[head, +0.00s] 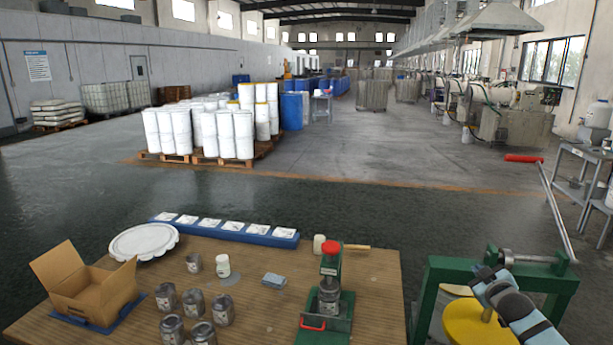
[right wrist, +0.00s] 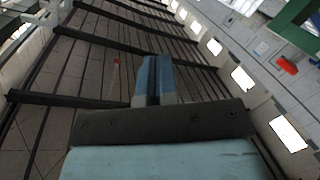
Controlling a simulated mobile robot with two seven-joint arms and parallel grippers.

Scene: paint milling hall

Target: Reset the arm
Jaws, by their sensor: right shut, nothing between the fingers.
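My right arm comes in at the lower right of the head view. Its gripper (head: 487,277) is in front of the green crank stand and above the yellow disc (head: 480,324); whether it touches either cannot be told. In the right wrist view the blue fingers (right wrist: 153,80) are together, with nothing between them. The wrist camera looks up toward the roof beams and windows. My left gripper is not in view.
The green stand (head: 436,272) has a long crank with a red handle (head: 524,158). The wooden table (head: 262,262) carries a cardboard box (head: 87,283), several grey tins (head: 166,297), a white lid (head: 144,241), a blue rack (head: 257,238) and a green press (head: 336,318). Open floor lies beyond.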

